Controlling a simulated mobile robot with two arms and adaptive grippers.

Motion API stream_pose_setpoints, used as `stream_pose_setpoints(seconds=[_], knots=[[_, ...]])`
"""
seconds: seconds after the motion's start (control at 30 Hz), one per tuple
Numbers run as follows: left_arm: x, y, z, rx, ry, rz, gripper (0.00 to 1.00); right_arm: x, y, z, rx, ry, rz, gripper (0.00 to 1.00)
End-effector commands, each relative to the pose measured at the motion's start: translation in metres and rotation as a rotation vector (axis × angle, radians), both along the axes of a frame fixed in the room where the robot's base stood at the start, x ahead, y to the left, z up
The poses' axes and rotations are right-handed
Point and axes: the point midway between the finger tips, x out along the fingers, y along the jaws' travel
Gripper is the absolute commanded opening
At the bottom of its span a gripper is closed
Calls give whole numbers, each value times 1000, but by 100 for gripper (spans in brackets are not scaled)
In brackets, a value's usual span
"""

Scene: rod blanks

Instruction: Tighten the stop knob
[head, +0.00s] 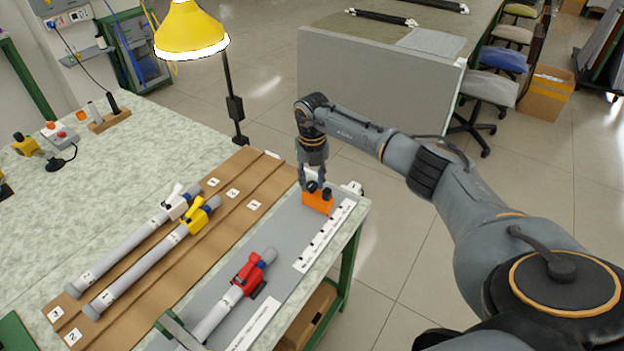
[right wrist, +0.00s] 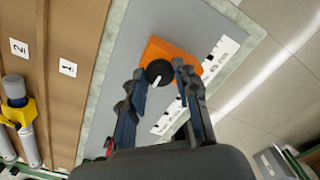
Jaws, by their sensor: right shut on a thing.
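The orange stop block (head: 317,203) stands at the far end of the grey plate (head: 290,222), beside a white marked scale strip. In the right wrist view the block (right wrist: 183,60) carries a round black stop knob (right wrist: 158,73) with a white pointer line. My right gripper (head: 314,184) comes down over the block from above. In the right wrist view its fingers sit on either side of the knob, shut on it. The fingers hide part of the block. My left gripper is not in view.
A grey rod with a red clamp (head: 248,273) lies on the near part of the plate. Rods with white (head: 180,204) and yellow (head: 196,216) clamps lie in the brown rack (head: 232,192) to the left. A yellow lamp (head: 190,30) stands behind.

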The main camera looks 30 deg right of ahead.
Motion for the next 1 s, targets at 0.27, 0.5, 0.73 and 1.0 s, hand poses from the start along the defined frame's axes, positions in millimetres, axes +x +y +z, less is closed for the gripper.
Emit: stream_pose_setpoints(seconds=[0.27, 0.5, 0.73, 1.0], knots=[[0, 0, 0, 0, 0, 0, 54, 0, 0, 0, 0, -1, -6, 0], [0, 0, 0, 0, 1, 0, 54, 0, 0, 0, 0, -1, -5, 54], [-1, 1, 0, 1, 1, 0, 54, 0, 0, 0, 0, -1, -4, 54], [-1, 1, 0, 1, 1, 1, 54, 1, -1, 25, -1, -5, -5, 54]])
